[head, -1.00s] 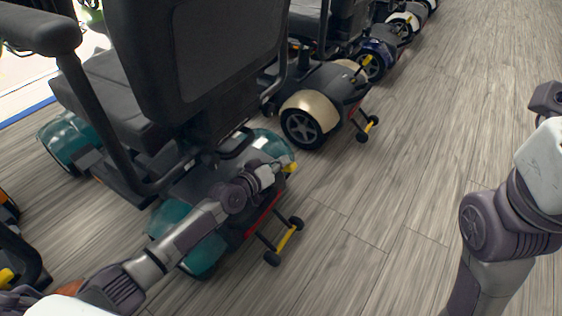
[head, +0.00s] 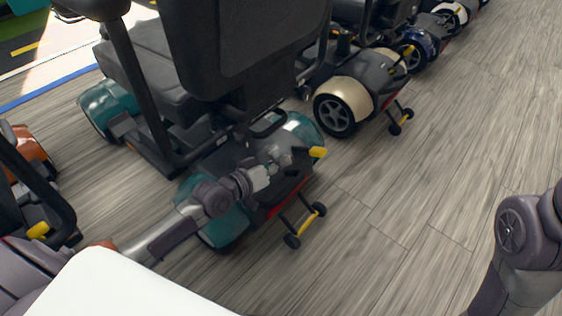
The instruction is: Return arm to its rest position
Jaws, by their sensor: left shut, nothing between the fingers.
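My left arm reaches in from the lower left to the rear of the teal scooter (head: 210,230). My left gripper (head: 284,157) is shut and empty. It is over the scooter's dark rear body, just left of a yellow lever (head: 317,152) and behind the seat. I cannot tell if it touches the scooter. My right arm shows at the right edge, bent over open floor. Its gripper is outside the view.
A beige scooter (head: 345,97) stands behind the teal one, with a blue scooter (head: 417,40) and others farther along the row. An orange scooter (head: 33,150) is at the left edge. The wood floor (head: 450,150) on the right is clear.

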